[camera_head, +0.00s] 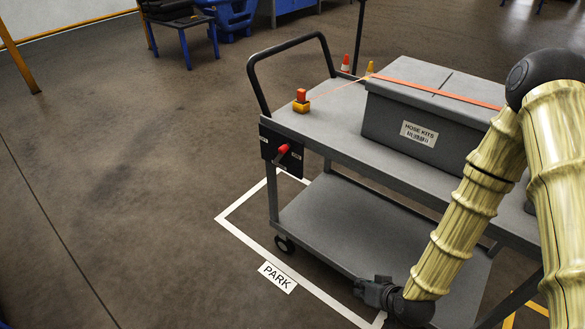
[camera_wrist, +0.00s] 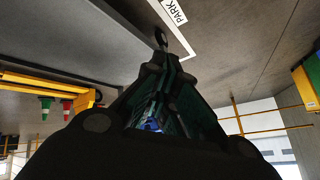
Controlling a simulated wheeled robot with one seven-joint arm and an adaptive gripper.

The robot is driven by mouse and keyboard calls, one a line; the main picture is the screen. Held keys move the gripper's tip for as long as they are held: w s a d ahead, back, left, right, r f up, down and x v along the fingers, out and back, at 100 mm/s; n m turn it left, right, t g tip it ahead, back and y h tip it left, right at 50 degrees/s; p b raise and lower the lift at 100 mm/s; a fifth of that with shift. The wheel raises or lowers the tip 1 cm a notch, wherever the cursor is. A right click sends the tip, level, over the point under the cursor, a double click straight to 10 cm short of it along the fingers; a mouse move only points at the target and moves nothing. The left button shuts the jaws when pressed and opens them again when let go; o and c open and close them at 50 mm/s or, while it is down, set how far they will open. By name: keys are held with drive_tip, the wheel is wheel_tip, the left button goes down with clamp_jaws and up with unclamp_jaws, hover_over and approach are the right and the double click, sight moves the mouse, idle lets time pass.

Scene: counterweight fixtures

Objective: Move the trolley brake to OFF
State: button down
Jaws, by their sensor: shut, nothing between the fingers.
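The grey trolley (camera_head: 340,130) stands in the middle of the head view. A black brake panel (camera_head: 266,143) is fixed to its left end, below the push handle. The brake lever (camera_head: 283,149) has a red grip and points up and to the right across the panel. Small pale labels sit on the panel, too small to read. My gripper (camera_head: 362,289) is low, in front of the trolley's lower shelf, well below and to the right of the lever. Its fingers are together and empty; they also meet in the wrist view (camera_wrist: 160,48).
A grey hose-kits box (camera_head: 405,110) with an orange strap stands on the top deck. White floor lines and a PARK label (camera_head: 277,277) lie around the trolley. The floor to the left is clear.

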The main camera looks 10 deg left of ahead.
drive_tip(key=w+a+r+n+t+y+b, duration=0.2)
drive_tip(key=w+a+y+b, duration=0.1)
drive_tip(key=w+a+b, duration=0.4)
drive_tip(key=w+a+r+n+t+y+b, duration=0.1)
drive_tip(key=w+a+r+t+y+b, duration=0.15)
drive_tip(key=w+b, duration=0.4)
drive_tip(key=w+a+r+n+y+b, duration=0.2)
drive_tip(key=w+r+n+y+b, duration=0.1)
drive_tip(key=r+y+b, duration=0.1)
drive_tip(key=w+a+r+n+y+b, duration=0.2)
drive_tip(key=w+r+n+y+b, duration=0.1)
drive_tip(key=r+b, duration=0.4)
drive_tip(key=shift+w+a+r+n+t+y, duration=0.35)
drive_tip(key=shift+w+r+y, duration=0.1)
drive_tip(key=shift+r+y, duration=0.45)
drive_tip(key=shift+b, duration=0.3)
drive_tip(key=b+x, duration=0.4)
drive_tip(key=x, duration=1)
drive_tip(key=shift+w+b, duration=0.1)
drive_tip(key=shift+b, duration=0.3)
drive_tip(key=shift+r+p, duration=0.1)
drive_tip(key=shift+p, duration=0.2)
